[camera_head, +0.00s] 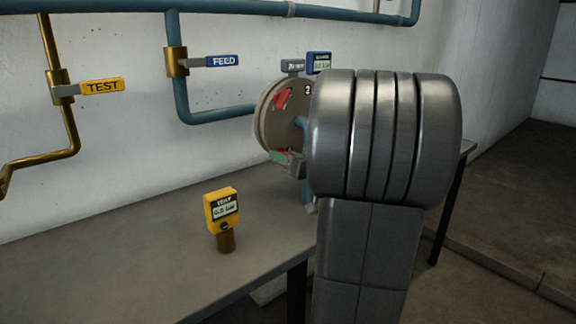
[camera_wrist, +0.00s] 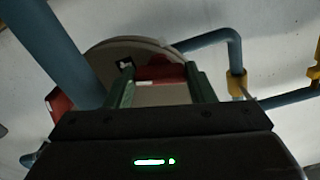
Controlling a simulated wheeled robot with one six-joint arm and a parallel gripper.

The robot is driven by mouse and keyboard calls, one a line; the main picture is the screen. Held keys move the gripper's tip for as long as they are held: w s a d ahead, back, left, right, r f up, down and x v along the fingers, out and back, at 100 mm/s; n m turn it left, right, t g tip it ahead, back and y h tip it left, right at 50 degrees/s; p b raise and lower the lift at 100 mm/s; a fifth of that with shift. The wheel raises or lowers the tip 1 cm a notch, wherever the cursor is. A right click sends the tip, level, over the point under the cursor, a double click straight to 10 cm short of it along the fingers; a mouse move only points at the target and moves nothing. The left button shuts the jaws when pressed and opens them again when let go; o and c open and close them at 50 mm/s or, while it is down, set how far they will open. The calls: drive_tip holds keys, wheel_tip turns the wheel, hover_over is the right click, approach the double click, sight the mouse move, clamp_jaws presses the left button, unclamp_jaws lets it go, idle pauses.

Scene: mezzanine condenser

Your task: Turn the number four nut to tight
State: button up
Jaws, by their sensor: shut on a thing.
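A round beige disc (camera_head: 268,118) stands at the end of the blue pipework, with a "2" mark near its upper right rim. One red piece (camera_head: 282,98) sits on its upper face. My gripper (camera_head: 287,158) is at the lower part of the disc, mostly hidden behind my arm. In the wrist view, my gripper's two green fingers (camera_wrist: 161,88) are shut on a red piece (camera_wrist: 160,74) at the disc (camera_wrist: 130,47). Another red piece (camera_wrist: 60,104) is at the left. The held nut's number and how tight it is cannot be read.
A yellow TEST gauge (camera_head: 221,211) stands on the grey table (camera_head: 130,260). A blue gauge (camera_head: 319,62) is behind the disc. FEED (camera_head: 222,61) and TEST (camera_head: 102,86) valve handles are on the wall pipes. A blue pipe (camera_wrist: 55,45) passes close left of the gripper.

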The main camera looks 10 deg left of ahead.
drive_tip(key=shift+m, duration=10.4)
drive_tip(key=shift+f, duration=0.1)
drive_tip(key=o, duration=0.7)
drive_tip(key=shift+d, duration=0.1)
